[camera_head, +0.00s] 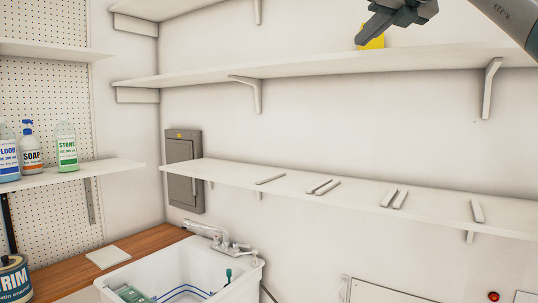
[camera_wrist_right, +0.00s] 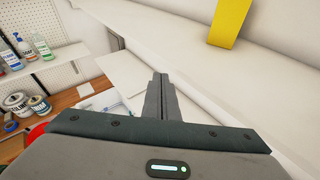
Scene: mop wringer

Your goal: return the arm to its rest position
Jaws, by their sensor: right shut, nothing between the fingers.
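My right gripper (camera_head: 364,42) is at the top right of the head view, raised near the upper shelf, with my arm coming in from the top right corner. In the right wrist view the gripper (camera_wrist_right: 160,78) has its fingers together with nothing between them. A yellow object (camera_head: 374,40) stands on the upper shelf behind the gripper, partly hidden by it. It also shows in the right wrist view (camera_wrist_right: 229,22), apart from the fingers. My left gripper is not in view.
The upper shelf (camera_head: 300,66) and lower shelf (camera_head: 350,192) run along the wall; thin flat pieces lie on the lower one. Bottles (camera_head: 66,146) stand on a left shelf. A white sink (camera_head: 190,262) with a faucet is below. A grey panel box (camera_head: 184,172) hangs on the wall.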

